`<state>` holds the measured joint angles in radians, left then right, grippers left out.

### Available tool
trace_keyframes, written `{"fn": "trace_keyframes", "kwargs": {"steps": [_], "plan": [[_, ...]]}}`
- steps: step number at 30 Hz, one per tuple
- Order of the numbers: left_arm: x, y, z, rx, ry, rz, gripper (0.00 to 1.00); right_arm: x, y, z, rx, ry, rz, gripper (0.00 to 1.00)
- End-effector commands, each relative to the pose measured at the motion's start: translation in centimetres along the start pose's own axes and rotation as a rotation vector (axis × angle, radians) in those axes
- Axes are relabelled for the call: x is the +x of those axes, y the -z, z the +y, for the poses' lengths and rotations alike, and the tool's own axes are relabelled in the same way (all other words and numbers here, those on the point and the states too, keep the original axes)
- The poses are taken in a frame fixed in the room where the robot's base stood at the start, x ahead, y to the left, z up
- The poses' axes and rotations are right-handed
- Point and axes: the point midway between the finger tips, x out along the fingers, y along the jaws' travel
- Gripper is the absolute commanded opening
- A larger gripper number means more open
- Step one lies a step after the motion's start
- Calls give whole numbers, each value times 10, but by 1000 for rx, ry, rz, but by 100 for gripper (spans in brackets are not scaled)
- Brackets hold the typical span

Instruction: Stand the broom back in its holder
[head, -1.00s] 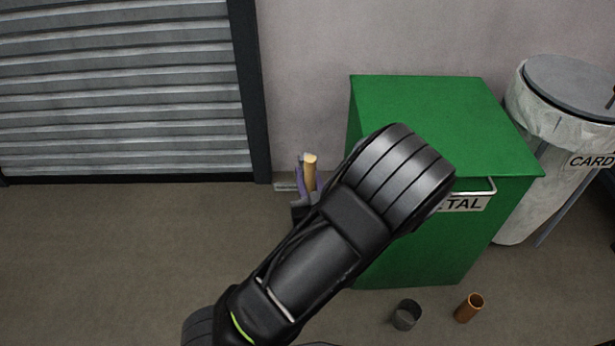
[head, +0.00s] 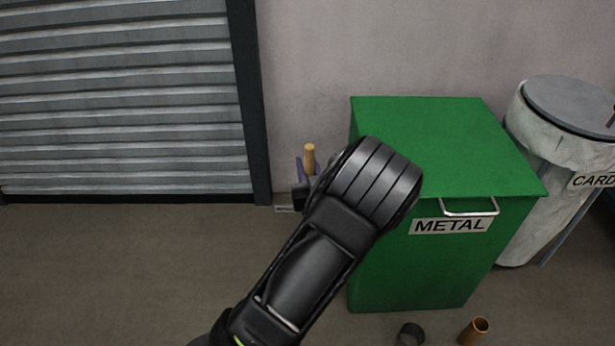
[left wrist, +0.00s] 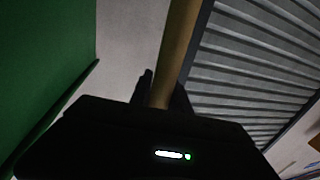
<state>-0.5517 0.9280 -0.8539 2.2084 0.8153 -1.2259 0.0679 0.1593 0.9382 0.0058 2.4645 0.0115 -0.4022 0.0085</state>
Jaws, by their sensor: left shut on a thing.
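The broom's tan wooden handle (head: 309,157) stands about upright in the head view, just left of the green bin and near the wall. My left gripper (head: 306,174) is shut on this handle, mostly hidden behind my own forearm. In the left wrist view the handle (left wrist: 176,50) runs up from between the dark fingers (left wrist: 160,95) and out of the top of the picture. The broom's lower end and head are hidden. I cannot make out the holder for certain. My right gripper is not in view.
A green bin labelled METAL (head: 440,150) stands close to the right of my left arm. A grey bin (head: 525,165) is beyond it. A dark cup (head: 410,335) and an orange-brown tube (head: 473,331) are on the floor in front. A grey shutter (head: 120,100) fills the left; floor there is clear.

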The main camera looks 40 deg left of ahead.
Motion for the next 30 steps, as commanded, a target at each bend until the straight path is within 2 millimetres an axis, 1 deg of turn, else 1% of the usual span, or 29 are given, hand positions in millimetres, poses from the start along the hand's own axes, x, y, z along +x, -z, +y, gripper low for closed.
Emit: {"fn": "trace_keyframes", "kwargs": {"steps": [1,4,13,15,19,30], "plan": [[6,-1,1,-1,1,5,0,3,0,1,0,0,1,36],[18,-1,3,0,1,6,0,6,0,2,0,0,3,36],[39,-2,7,0,0,5,0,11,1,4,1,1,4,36],[38,-10,7,0,0,3,0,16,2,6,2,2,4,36],[38,-15,7,0,0,3,0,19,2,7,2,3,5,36],[38,-17,7,0,0,4,0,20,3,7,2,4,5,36]]}}
